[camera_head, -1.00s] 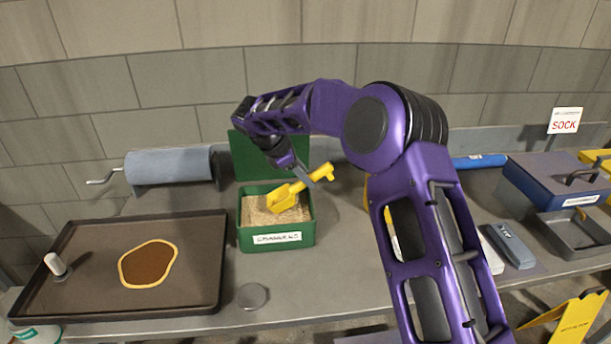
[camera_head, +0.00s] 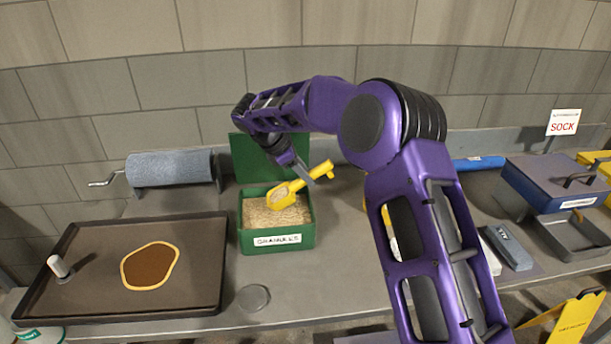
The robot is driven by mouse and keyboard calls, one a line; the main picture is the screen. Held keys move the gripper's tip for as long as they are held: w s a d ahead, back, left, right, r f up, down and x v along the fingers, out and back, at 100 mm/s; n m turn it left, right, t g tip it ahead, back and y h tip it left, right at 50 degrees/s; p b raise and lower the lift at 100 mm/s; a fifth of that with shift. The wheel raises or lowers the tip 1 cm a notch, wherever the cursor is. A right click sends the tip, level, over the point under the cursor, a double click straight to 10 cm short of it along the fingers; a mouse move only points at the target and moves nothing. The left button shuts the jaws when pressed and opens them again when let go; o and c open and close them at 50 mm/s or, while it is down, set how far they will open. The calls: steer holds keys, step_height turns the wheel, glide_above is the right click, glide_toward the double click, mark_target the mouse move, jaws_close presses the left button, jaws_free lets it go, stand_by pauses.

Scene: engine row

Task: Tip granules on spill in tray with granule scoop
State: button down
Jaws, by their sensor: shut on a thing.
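The yellow granule scoop (camera_head: 283,196) is held by my gripper (camera_head: 316,174), which is shut on its handle. The scoop's bowl holds some tan granules and is just above the granules in the green granule box (camera_head: 247,239). The box's lid stands open behind it. The dark tray (camera_head: 204,290) lies to the left on the bench. The brown spill (camera_head: 150,266), with a tan edge, lies flat near the tray's middle. My fingertips are partly hidden around the handle.
A grey roll with a crank (camera_head: 170,167) stands behind the tray. A white-topped peg (camera_head: 59,267) stands in the tray's left side. A blue case (camera_head: 560,182) is at the right.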

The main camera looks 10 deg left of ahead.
steer(key=shift+r, duration=2.4)
